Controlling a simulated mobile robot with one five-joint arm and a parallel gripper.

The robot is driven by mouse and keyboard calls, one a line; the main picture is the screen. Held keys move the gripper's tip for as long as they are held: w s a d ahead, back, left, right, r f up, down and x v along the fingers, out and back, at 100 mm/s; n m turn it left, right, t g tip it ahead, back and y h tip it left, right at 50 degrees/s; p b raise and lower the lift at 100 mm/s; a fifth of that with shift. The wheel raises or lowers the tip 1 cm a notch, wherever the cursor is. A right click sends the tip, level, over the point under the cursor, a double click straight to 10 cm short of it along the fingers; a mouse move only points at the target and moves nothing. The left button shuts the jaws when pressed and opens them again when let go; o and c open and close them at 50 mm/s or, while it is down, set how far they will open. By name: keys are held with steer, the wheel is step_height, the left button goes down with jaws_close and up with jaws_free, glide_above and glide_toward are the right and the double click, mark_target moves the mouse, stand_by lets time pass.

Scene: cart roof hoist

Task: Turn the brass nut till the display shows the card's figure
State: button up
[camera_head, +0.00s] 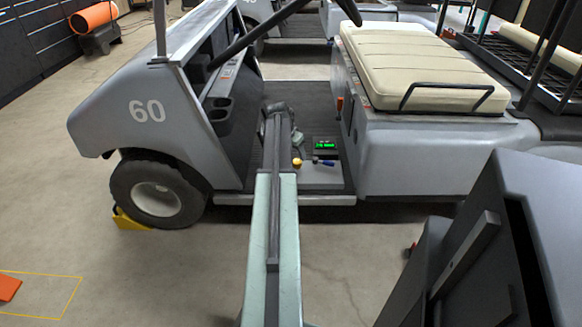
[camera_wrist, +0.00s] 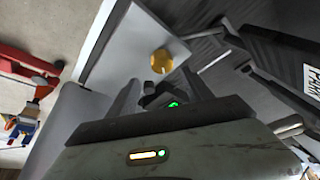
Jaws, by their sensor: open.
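The brass nut (camera_head: 297,162) is a small round yellow knob on a light grey plate on the cart floor. It also shows in the wrist view (camera_wrist: 161,61), just beyond my fingertips and apart from them. The display (camera_head: 324,145) is a dark box with green characters too small to read. In the wrist view a bit of green glow shows between my fingers. In the wrist view my gripper (camera_wrist: 160,88) is open and empty. I cannot make out the card.
A blue-handled tool (camera_head: 323,162) lies right of the nut. The grey cart (camera_head: 150,112) numbered 60 has a cream seat (camera_head: 415,65) at right and a yellow wheel chock (camera_head: 126,219) at its front wheel. In the wrist view a black pedal with white lettering (camera_wrist: 311,80) stands at right.

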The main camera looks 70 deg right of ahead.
mark_target(297, 161)
steer(key=b+x, duration=0.6)
steer(key=x, duration=0.1)
steer(key=shift+w+a+f+b, duration=0.15)
steer(key=shift+w+a+b, duration=0.05)
steer(key=shift+w+b, duration=0.15)
steer(key=shift+s+d+f+b, duration=0.1)
steer(key=shift+d+f+b, duration=0.1)
steer(key=shift+f+b, duration=0.1)
steer(key=shift+r, duration=0.1)
jaws_close()
